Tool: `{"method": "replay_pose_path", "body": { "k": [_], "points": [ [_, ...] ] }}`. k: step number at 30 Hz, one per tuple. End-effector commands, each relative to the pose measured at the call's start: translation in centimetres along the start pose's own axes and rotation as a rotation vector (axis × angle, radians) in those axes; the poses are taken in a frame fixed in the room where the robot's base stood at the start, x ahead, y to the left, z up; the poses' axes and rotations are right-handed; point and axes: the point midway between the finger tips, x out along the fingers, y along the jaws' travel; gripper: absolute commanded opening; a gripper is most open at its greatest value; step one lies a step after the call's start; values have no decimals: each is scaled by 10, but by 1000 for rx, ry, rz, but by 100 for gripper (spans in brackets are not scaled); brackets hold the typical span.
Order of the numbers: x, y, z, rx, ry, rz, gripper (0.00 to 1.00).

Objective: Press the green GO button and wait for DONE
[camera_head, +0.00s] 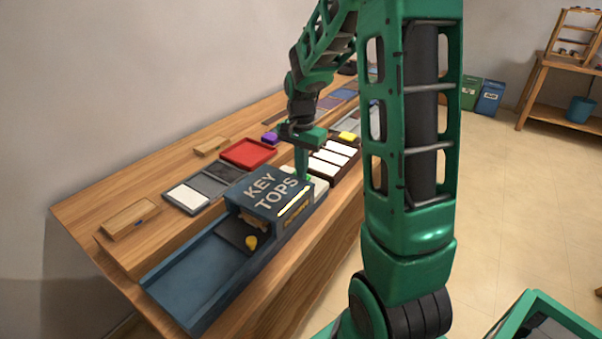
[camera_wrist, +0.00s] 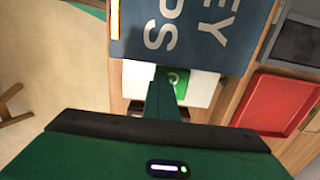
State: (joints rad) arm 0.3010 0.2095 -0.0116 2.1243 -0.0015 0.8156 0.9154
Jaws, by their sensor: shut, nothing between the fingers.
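The green GO button (camera_wrist: 181,79) sits on a white panel (camera_wrist: 199,94) beside the blue KEY TOPS machine (camera_head: 270,192). In the wrist view part of the button, with a white letter, shows past my fingertips. In the head view only a small green bit shows by the white panel (camera_head: 321,187). My gripper (camera_head: 304,177) is shut and empty, pointing down at the button. In the wrist view its fingertips (camera_wrist: 163,72) overlap the button's left part; I cannot tell whether they touch it. A lit strip (camera_head: 293,202) runs along the machine; I cannot read DONE there.
A blue chute (camera_head: 200,272) extends from the machine, with a yellow piece (camera_head: 251,242) at its mouth. A red tray (camera_head: 248,152), grey tray (camera_head: 208,183), wooden box (camera_head: 130,219) and white keys (camera_head: 333,157) stand close by on the wooden bench (camera_head: 85,212).

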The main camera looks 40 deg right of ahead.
Motion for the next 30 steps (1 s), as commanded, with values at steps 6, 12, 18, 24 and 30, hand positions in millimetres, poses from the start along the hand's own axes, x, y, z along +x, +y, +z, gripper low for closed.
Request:
{"method": "replay_pose_path", "body": {
  "k": [6,12,18,24,30],
  "points": [
    [-55,4,1,-5,21,-37,0],
    [-99,7,2,-5,23,-42,0],
    [-129,8,2,-5,22,-40,0],
    [-142,9,3,-5,21,-40,0],
    [-143,9,3,-5,21,-40,0]
  ]
}}
